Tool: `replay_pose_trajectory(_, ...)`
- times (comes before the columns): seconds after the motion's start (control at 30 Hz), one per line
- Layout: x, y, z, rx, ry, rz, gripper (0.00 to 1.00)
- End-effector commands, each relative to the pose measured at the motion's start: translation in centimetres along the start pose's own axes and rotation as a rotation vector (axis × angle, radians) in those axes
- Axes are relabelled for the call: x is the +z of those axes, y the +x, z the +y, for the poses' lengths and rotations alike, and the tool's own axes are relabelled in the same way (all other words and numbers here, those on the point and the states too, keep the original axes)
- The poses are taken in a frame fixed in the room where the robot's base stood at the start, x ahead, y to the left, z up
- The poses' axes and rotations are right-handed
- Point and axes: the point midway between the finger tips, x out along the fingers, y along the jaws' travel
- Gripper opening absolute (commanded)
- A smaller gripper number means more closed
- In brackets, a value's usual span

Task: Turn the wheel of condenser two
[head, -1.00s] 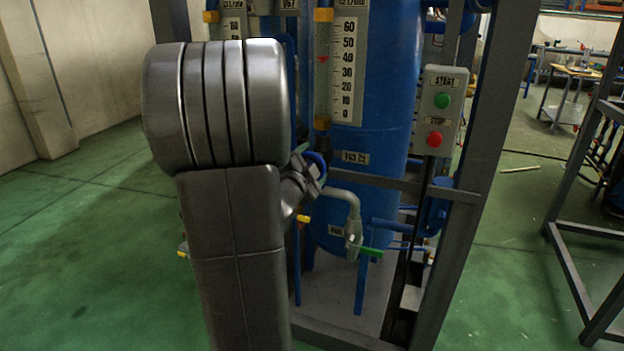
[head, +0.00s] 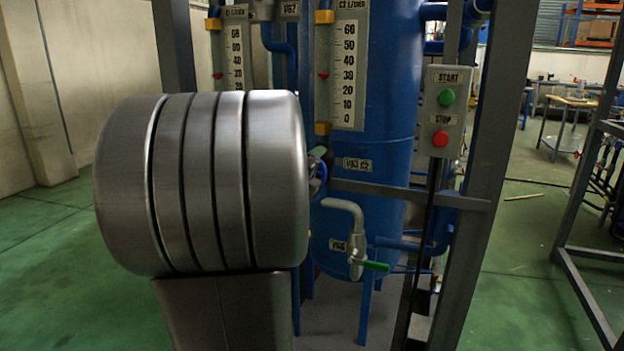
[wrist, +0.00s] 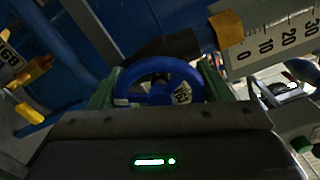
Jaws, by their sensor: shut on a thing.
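The blue wheel (wrist: 150,68) shows in the wrist view between the two green fingers of my gripper (wrist: 160,82), which is shut on it. A small tag reading V63 sits at the wheel's right side. In the head view only a sliver of the blue wheel (head: 319,180) shows at the right edge of my arm, left of the V63 C2 label (head: 357,164). My arm hides most of the wheel and gripper there. The blue condenser column (head: 392,100) stands behind, with a level scale (head: 348,70) marked C2.
A START/STOP box (head: 441,112) hangs right of the column. A grey pipe with a green-handled valve (head: 374,266) sits below the wheel. Grey frame posts (head: 481,200) stand close on the right. Green floor (head: 50,270) is clear at the left.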

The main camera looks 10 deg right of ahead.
Motion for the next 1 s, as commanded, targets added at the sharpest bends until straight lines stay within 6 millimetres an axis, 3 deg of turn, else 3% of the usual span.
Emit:
replay_pose_trajectory(0.6,-0.23,-0.01,0.06,0.000,0.535,0.002,0.49)
replay_pose_trajectory(1.0,-0.23,0.00,-0.06,0.001,0.695,0.003,0.49)
